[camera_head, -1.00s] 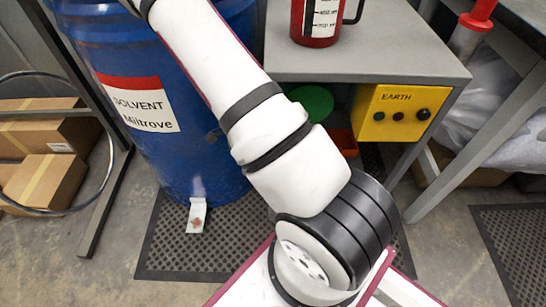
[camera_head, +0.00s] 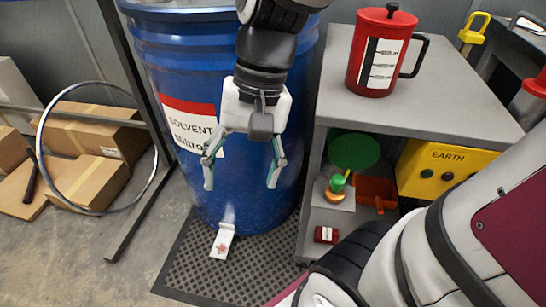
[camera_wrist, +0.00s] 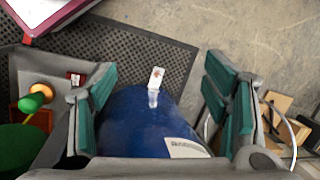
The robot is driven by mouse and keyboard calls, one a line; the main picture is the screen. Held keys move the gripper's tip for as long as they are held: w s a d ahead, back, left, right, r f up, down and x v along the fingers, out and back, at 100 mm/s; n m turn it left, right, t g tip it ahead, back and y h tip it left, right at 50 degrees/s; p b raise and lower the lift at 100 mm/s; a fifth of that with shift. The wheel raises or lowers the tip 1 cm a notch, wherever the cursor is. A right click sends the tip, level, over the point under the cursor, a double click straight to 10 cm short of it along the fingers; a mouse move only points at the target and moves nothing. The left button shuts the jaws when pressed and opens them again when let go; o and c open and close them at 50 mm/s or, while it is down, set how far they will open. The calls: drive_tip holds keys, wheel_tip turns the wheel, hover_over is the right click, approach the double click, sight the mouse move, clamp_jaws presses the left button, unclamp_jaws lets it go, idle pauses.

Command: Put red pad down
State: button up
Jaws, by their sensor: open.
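A small red block with a pale label (camera_head: 326,234), which may be the red pad, lies on the lower shelf of the grey cart in the head view. In the wrist view a small red and white item (camera_wrist: 76,78) shows at that shelf's edge, partly behind a finger. My gripper (camera_head: 241,178) is open and points down in front of the blue solvent drum (camera_head: 255,190), left of the cart.
The grey cart (camera_head: 440,105) carries a red jug (camera_head: 375,60) on top. Its lower shelf holds an orange and green item (camera_head: 337,186) and an orange bin (camera_head: 375,192). A yellow EARTH box (camera_head: 435,172) is at right. Cardboard boxes (camera_head: 95,180) and a hoop stand left.

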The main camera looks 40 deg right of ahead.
drive_tip(key=s+d+r+n+h, duration=0.1)
drive_tip(key=s+n, duration=0.1)
drive_tip(key=s, duration=0.4)
drive_tip(key=s+d+r+n+h, duration=0.1)
drive_tip(key=s+n+h, duration=0.1)
drive_tip(key=s, duration=0.4)
drive_tip(key=shift+s+d+r+n+t, duration=0.3)
drive_tip(key=shift+s+d+r+n, duration=0.1)
drive_tip(key=shift+n, duration=0.4)
drive_tip(key=shift+w, duration=0.1)
